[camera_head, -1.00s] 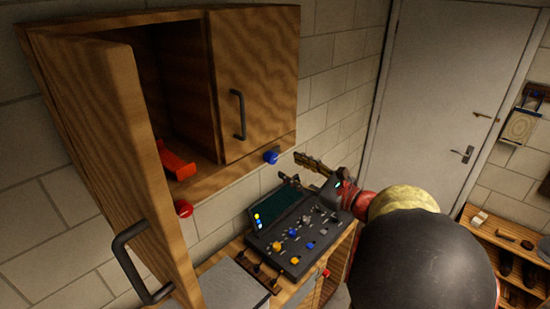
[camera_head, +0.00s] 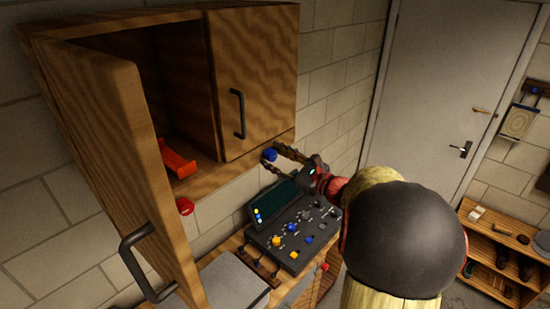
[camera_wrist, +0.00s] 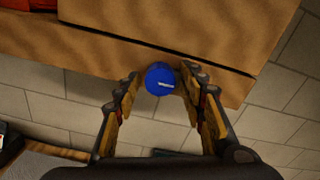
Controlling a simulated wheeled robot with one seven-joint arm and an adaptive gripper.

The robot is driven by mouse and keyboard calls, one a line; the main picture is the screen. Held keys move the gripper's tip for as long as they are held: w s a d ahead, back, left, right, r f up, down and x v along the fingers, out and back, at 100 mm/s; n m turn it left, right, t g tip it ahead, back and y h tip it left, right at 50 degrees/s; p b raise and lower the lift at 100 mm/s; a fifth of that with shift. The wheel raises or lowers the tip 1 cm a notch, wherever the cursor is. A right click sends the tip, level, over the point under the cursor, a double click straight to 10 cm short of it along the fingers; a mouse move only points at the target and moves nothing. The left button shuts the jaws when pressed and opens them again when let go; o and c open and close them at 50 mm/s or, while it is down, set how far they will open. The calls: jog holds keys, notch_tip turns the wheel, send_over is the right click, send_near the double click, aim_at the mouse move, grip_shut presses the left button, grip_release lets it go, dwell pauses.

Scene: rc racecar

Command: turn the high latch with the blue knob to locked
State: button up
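The blue knob (camera_head: 270,155) is on the lower front edge of the wall cabinet, below the closed right door (camera_head: 255,80). My gripper (camera_head: 273,153) is at the knob, reaching in from the right. In the wrist view the blue knob (camera_wrist: 160,79) lies between the two fingertips of my gripper (camera_wrist: 160,82). The fingers are spread, with a small gap visible on the left; whether the right finger touches the knob I cannot tell. A pale mark shows on the knob's face. The latch part behind the knob is hidden.
The left cabinet door (camera_head: 105,150) stands open toward the camera, with an orange-red object (camera_head: 178,158) inside the cabinet. A red knob (camera_head: 184,206) sits under the left side. A dark control panel (camera_head: 295,230) with several knobs stands below my gripper.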

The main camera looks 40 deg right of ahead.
jog(key=c, duration=0.9)
